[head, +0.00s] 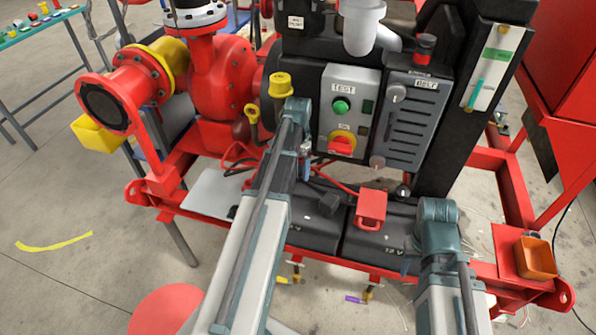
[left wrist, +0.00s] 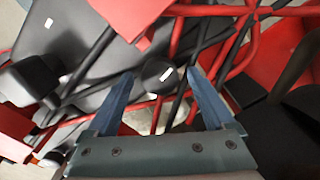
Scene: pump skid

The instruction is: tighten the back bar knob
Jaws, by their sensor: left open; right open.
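A round black knob (left wrist: 160,77) with a white mark shows in the left wrist view, beyond and between my left fingertips. My left gripper (left wrist: 158,92) is open, with its two blue fingers apart on either side of it in the picture. No contact can be made out. In the head view my left gripper (head: 304,168) points down behind the black batteries (head: 345,238), and the knob under it cannot be made out. My right gripper (head: 408,263) is mostly hidden by its own arm at the front right; it is open, with nothing seen in it.
A red box (head: 371,209) sits on the batteries. Red and black cables (left wrist: 215,60) run close around the knob. Behind stand the grey test switch box (head: 347,110) and the slatted belt panel (head: 408,120). A red pump (head: 220,80) is at left, an orange bin (head: 536,258) at right.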

